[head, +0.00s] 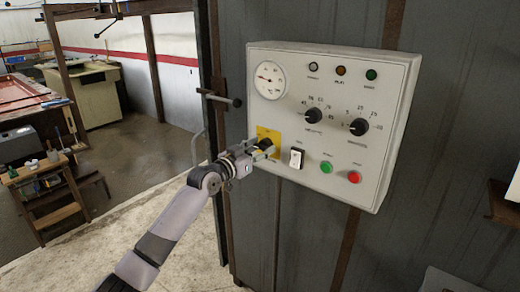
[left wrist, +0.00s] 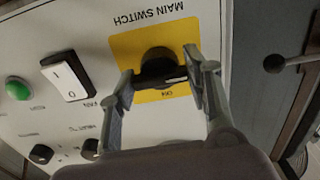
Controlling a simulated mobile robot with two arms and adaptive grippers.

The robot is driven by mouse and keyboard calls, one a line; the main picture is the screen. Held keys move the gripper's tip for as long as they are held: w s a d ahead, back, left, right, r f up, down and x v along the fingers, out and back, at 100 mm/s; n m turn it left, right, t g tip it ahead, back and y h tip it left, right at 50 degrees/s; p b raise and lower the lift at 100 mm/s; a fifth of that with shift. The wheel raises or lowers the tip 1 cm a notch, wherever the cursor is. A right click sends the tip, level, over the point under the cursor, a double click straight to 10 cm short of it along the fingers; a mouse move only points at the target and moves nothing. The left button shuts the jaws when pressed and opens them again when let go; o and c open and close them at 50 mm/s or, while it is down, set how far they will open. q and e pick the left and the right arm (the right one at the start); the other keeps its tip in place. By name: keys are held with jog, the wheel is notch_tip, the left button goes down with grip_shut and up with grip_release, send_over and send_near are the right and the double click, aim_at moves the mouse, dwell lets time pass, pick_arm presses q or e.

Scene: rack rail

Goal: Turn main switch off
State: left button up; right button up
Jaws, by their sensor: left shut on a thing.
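The main switch is a black rotary knob (left wrist: 158,62) on a yellow plate (head: 262,132), at the lower left of the grey control panel (head: 390,110). In the left wrist view the plate and its "MAIN SWITCH" label appear upside down, with an "ON" mark near the knob. My left gripper (head: 265,147) is shut on the knob, one finger on each side, as the left wrist view (left wrist: 163,80) also shows. The fingers partly hide the knob, so its exact pointing is hard to read. My right gripper is not in view.
Right of the main switch are a white rocker switch (head: 296,158), a green button (head: 326,167) and a red button (head: 354,177). Two black dials (head: 313,115) and a round gauge (head: 270,80) sit higher. A door handle (head: 220,98) juts out left of the panel.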

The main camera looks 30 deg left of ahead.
pick_arm(q)
jog(key=o, duration=0.8)
jog(key=shift+f, duration=0.15)
jog(key=o, duration=0.4)
jog(key=shift+s, duration=0.1)
jog(key=s, duration=0.8)
jog(key=s+a, duration=0.1)
jog(key=s, duration=0.3)
jog(key=shift+w, duration=0.1)
